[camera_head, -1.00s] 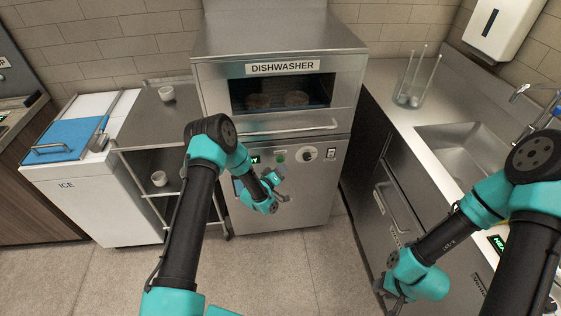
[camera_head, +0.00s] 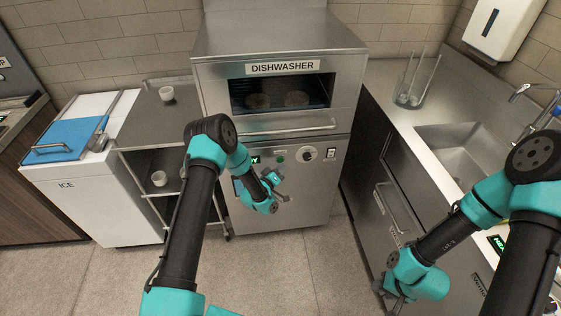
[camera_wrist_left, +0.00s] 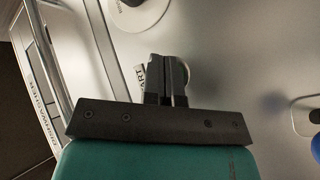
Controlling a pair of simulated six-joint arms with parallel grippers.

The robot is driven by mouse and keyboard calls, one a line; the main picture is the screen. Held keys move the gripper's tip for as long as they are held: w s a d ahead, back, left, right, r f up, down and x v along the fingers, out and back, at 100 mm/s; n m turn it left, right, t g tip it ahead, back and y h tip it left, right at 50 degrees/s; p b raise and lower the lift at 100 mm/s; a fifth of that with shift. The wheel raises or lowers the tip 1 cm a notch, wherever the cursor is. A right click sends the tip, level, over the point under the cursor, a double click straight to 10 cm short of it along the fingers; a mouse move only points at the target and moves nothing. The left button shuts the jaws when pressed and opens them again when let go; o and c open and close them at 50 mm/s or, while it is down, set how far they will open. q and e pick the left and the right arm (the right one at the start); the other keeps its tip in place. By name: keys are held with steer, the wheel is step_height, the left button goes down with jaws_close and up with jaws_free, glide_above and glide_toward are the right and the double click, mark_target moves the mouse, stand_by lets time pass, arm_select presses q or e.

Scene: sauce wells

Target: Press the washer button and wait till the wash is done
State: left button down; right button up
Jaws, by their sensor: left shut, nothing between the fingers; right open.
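The steel dishwasher (camera_head: 284,48) stands in the middle of the head view. Its lower front panel carries a green button (camera_head: 280,158), a dial (camera_head: 305,154) and a switch (camera_head: 331,154). My left gripper (camera_head: 279,188) is in front of this panel, shut and empty. In the left wrist view its closed fingers (camera_wrist_left: 167,75) overlap a round button (camera_wrist_left: 184,72) beside a partly hidden label ending in "ART". I cannot tell whether they touch the button. My right gripper (camera_head: 388,291) is open, low at the right by the counter front, with nothing seen in it.
Round dishes (camera_head: 258,101) sit inside the dishwasher's upper opening. A handle bar (camera_head: 292,128) crosses its front. A sink (camera_head: 463,152) and a clear holder (camera_head: 410,95) are right.

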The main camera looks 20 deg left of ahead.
arm_select(q)
steer(key=shift+w+a, duration=0.1)
steer(key=shift+w, duration=0.1)
steer(key=shift+w+a, duration=0.1)
steer(key=shift+w, duration=0.1)
steer(key=shift+w+a, duration=0.15)
steer(key=shift+w, duration=0.25)
stand_by(1.2)
steer(key=shift+s, duration=0.15)
steer(key=shift+s+d, duration=0.3)
steer(key=shift+s, duration=0.35)
steer(key=shift+s+d, duration=0.1)
steer(key=s, duration=0.1)
steer(key=s+d, duration=0.1)
steer(key=s, duration=0.1)
steer(key=s+d, duration=0.1)
steer(key=shift+s, duration=0.2)
stand_by(0.4)
stand_by(0.7)
